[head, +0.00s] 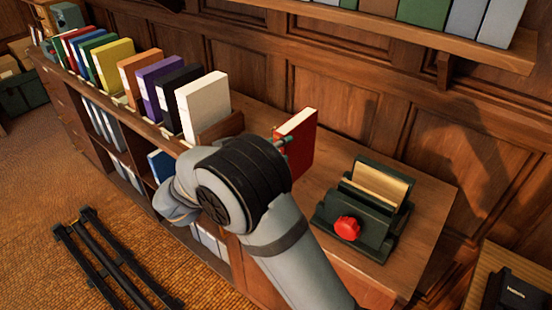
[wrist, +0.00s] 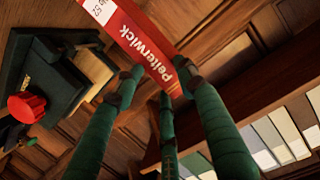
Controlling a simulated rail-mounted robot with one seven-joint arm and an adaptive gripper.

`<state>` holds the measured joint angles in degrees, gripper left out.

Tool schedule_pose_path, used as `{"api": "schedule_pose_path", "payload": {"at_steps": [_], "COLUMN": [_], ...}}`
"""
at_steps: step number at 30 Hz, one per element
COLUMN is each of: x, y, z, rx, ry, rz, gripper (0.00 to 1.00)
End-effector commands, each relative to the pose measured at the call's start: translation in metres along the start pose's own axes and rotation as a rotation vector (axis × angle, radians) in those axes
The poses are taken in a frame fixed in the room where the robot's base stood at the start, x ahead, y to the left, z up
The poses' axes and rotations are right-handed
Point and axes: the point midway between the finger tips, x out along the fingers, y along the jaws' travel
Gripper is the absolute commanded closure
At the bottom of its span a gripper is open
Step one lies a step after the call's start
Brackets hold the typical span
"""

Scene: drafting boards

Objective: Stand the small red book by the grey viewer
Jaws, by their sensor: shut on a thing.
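The red book (head: 301,141) with white page edges stands roughly upright over the cabinet top, its lower part hidden by my arm. My gripper (head: 284,143) is shut on it, mostly hidden in the head view. In the wrist view, the green fingers (wrist: 160,80) meet at the end of the red spine (wrist: 140,38), lettered "Pelterwick". I cannot tell whether the book touches the cabinet top. A dark grey-green device (head: 378,240) with a red knob stands right of the book, apart from it; it also shows in the wrist view (wrist: 50,88). I cannot tell for sure that it is the viewer.
A row of coloured books ends with a white one (head: 204,105) beside a wooden divider, left of the held book. The cabinet top (head: 425,225) is bare around the device. A wall shelf (head: 400,33) with books hangs above. A black object (head: 515,293) lies at lower right.

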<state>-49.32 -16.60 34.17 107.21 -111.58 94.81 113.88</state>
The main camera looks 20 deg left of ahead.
Motion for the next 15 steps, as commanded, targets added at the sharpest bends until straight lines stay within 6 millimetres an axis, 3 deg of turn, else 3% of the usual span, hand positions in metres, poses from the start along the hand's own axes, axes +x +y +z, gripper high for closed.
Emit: {"api": "schedule_pose_path", "payload": {"at_steps": [9,15], "x": [0.008,0.009], "y": [0.000,0.001], "z": [0.032,0.038], "rx": [-0.001,0.004], "ry": [0.002,0.003], "rz": [0.000,-0.001], "gripper": [0.97,0.97]}}
